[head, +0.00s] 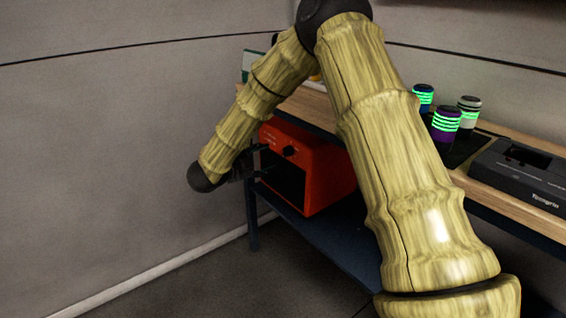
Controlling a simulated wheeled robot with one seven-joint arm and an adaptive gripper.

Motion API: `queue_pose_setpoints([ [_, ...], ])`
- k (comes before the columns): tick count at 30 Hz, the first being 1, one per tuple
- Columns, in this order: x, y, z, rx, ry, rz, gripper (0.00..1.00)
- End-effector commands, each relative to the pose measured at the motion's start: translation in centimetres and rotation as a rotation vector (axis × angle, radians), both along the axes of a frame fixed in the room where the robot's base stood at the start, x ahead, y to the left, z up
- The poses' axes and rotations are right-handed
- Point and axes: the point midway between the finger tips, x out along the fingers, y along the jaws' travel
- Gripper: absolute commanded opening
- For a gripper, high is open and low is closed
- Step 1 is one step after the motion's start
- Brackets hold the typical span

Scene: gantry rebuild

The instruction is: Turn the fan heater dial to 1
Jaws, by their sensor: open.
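The fan heater (328,172) is a red-orange box with a dark front panel, standing on the lower shelf of the bench. Its dial (290,152) is a small dark knob on the upper front face; its pointer setting and any numbers are too small to read. My gripper (262,161) is dark and open, in front of the left part of the heater's front. Its fingers point right toward the heater, left of the dial. I cannot tell whether a finger touches the heater. My arm hides part of the bench and the heater's right side.
The bench has a wooden top (316,106) above a blue lower shelf (335,238). Several canisters with green glowing bands, including a purple one (446,124), stand on top, near a dark grey device (520,172). A wall (100,150) is at left. The floor before the shelf is clear.

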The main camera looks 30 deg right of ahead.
Motion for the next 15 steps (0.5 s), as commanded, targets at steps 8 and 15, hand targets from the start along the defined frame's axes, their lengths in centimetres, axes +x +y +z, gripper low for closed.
queue_pose_setpoints([
  [8,0.6,-2.4,-0.5,0.003,-0.005,-0.011,0.53],
  [15,1.8,-6.0,-1.4,0.002,-0.005,-0.01,0.53],
])
